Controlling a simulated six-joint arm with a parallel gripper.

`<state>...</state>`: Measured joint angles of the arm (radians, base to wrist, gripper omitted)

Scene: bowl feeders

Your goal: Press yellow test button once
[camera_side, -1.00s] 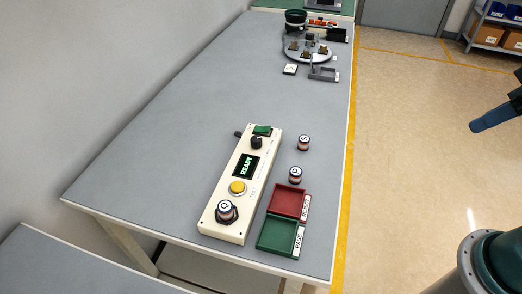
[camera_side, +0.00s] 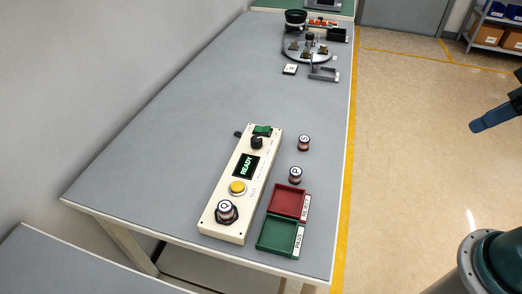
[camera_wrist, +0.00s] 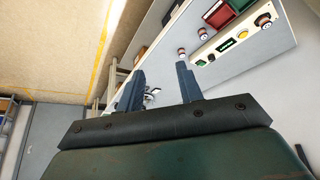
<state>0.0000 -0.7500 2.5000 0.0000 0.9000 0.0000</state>
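The yellow test button (camera_side: 237,188) sits on a cream tester panel (camera_side: 211,213) on the grey bench. Above it a small screen (camera_side: 246,165) reads READY in green. A round part marked Q (camera_side: 225,210) sits in a dark socket below the button. In the wrist view the yellow button (camera_wrist: 243,34) shows small at the upper right, far from the fingers. My gripper (camera_wrist: 160,90) is open, its two blue fingers apart with nothing between them. In the side view only a blue finger (camera_side: 490,118) shows at the right edge, off the bench over the floor.
A red REJECT tray (camera_side: 287,189) and a green PASS tray (camera_side: 262,247) lie right of the panel. Loose round parts S (camera_side: 303,142) and P (camera_side: 295,175) stand nearby. A round feeder plate (camera_side: 292,56) is at the far end. The bench middle is clear.

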